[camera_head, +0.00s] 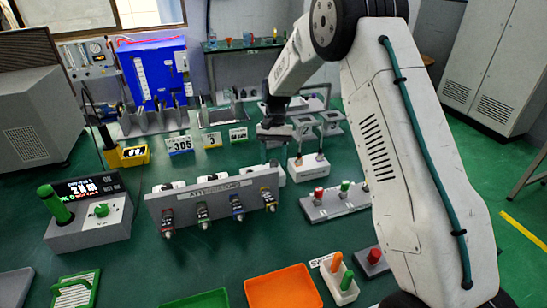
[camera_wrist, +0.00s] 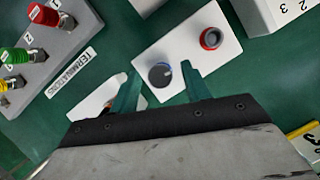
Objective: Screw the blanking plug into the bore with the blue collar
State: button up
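In the wrist view a white block (camera_wrist: 187,50) carries two round fittings. One is a dark grey round piece (camera_wrist: 158,75) with a bit of blue at its edge; I cannot tell whether it is the blanking plug or the bore itself. The other has a red collar (camera_wrist: 211,38) and a grey middle. My gripper (camera_wrist: 160,70) is open, its two green fingers on either side of the dark piece with gaps to both. I cannot tell its height above the block. In the head view the gripper (camera_head: 273,140) is left of the small white block (camera_head: 308,169).
A grey terminations rack (camera_head: 336,205) with red, green and yellow pieces stands in front; it also shows in the wrist view (camera_wrist: 70,45). White numbered stands (camera_head: 332,122) are behind. An attenuator panel (camera_head: 215,205) is at left, an orange tray (camera_head: 283,290) in front.

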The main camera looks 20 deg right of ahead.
jog(key=v, duration=0.7)
jog(key=shift+w+r, duration=0.15)
jog(key=shift+r, duration=0.2)
